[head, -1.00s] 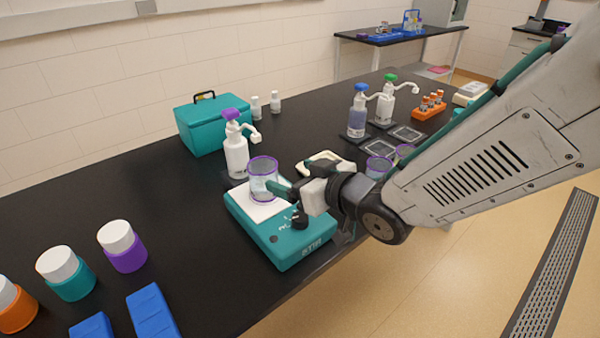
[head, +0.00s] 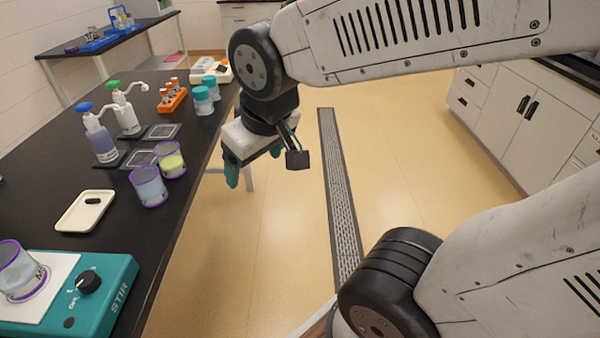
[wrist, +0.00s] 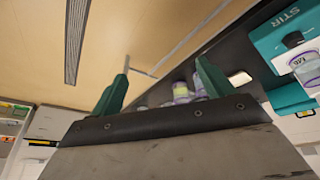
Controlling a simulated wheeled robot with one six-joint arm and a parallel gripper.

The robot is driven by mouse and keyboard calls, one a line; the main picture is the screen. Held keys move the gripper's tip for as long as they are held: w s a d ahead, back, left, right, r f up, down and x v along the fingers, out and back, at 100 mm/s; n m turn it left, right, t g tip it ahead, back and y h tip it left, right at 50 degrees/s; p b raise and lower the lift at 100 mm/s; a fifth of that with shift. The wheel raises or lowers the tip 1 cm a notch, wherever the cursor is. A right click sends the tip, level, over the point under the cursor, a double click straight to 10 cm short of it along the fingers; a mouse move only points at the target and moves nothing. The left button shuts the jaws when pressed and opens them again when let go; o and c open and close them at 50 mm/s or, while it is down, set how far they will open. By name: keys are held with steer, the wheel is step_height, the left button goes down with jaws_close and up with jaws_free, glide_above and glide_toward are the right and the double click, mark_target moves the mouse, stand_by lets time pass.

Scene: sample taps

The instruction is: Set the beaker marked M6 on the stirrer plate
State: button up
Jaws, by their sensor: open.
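A clear beaker with a purple rim (head: 20,271) stands upright on the white top of the teal stirrer plate (head: 112,290) at the lower left of the head view. Dark lettering starting with M shows on its side. In the wrist view the beaker (wrist: 304,66) and the stirrer (wrist: 283,33) appear at the right edge. Its label there is too small to read surely. My gripper (head: 252,176) is open and empty, out over the floor beyond the bench's right edge, well apart from the beaker. Its two teal fingers (wrist: 160,90) show apart in the wrist view.
Two more purple-rimmed beakers, one bluish (head: 148,186) and one with yellow-green contents (head: 172,166), stand near the bench edge. A cream tray (head: 85,211) holds a small dark bar. Pump bottles (head: 100,140) and an orange rack (head: 172,100) stand farther back. Open floor lies right.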

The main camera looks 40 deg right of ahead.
steer(key=s+d+r+m+g, duration=0.1)
steer(key=s+d+g, duration=0.1)
steer(key=s, duration=0.8)
steer(key=shift+s+d+r+m+g, duration=0.15)
steer(key=shift+d+r+m+g, duration=0.2)
steer(key=shift+g, duration=0.25)
stand_by(1.2)
